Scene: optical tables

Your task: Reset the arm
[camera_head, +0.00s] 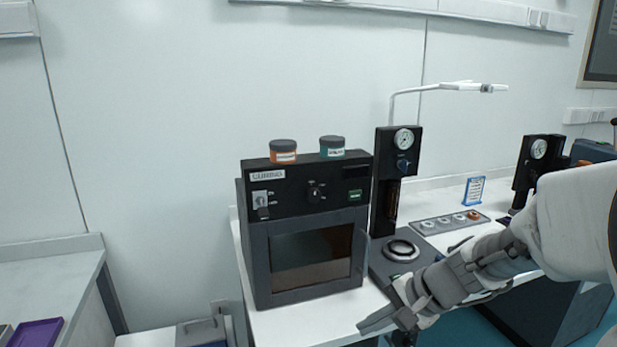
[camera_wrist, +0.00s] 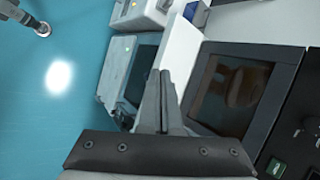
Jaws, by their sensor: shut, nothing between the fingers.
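My arm reaches in from the right in the head view, and my gripper (camera_head: 364,327) points to the lower left, in front of the black curing oven (camera_head: 262,240). In the wrist view my gripper (camera_wrist: 161,75) shows its two fingers pressed together with nothing between them. The oven door (camera_wrist: 228,92) is closed, to the right of the fingers in the wrist view. My gripper looks apart from the oven, near the front edge of the white table (camera_head: 310,325).
An orange jar (camera_head: 283,151) and a teal jar (camera_head: 332,147) stand on the oven. Floor (camera_wrist: 60,120) shows at left.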

